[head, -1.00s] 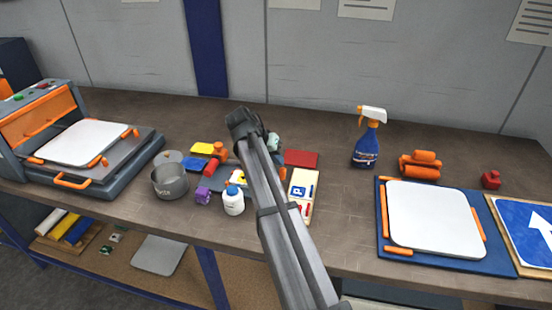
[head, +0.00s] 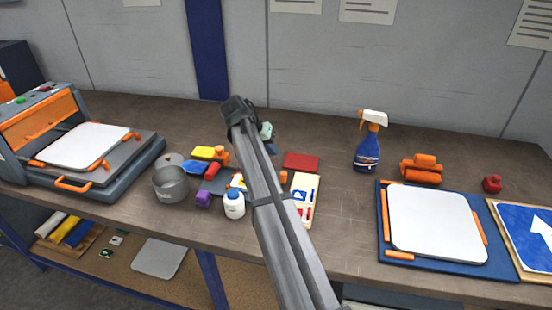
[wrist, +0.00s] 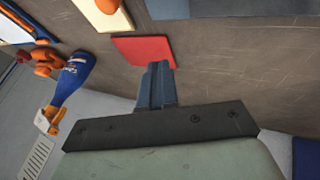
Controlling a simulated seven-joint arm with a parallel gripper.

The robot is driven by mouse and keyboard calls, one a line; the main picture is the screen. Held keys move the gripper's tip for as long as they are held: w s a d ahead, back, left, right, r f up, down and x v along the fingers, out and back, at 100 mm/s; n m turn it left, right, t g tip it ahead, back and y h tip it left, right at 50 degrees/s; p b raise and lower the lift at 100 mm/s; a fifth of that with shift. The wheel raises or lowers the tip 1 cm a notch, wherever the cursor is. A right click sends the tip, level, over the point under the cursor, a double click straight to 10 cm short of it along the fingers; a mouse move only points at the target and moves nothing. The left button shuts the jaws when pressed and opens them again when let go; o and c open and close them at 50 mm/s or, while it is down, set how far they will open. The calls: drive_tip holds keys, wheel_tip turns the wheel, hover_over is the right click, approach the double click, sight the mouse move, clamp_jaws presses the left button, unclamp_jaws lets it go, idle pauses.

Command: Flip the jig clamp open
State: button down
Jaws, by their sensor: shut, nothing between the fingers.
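A small red-and-orange clamp with a red handle (head: 212,170) sits at a dark grey plate (head: 216,186), left of my arm in the head view. I take this to be the jig clamp; whether it is open or closed is too small to tell. My arm hides the right part of this jig. My gripper (wrist: 157,70) is shut and empty in the wrist view, its fingers overlapping the edge of a red square (wrist: 143,50). The clamp is not clearly visible in the wrist view. In the head view my arm hides the fingertips.
A press (head: 95,172) is at left. A spray bottle (head: 367,150), orange rollers (head: 421,169) and a blue board (head: 386,262) are at right.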

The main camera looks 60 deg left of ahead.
drive_tip(key=s+a+r, duration=0.2)
drive_tip(key=a+r, duration=0.1)
drive_tip(key=r, duration=0.4)
drive_tip(key=shift+a, duration=0.4)
drive_tip(key=shift+s, duration=0.1)
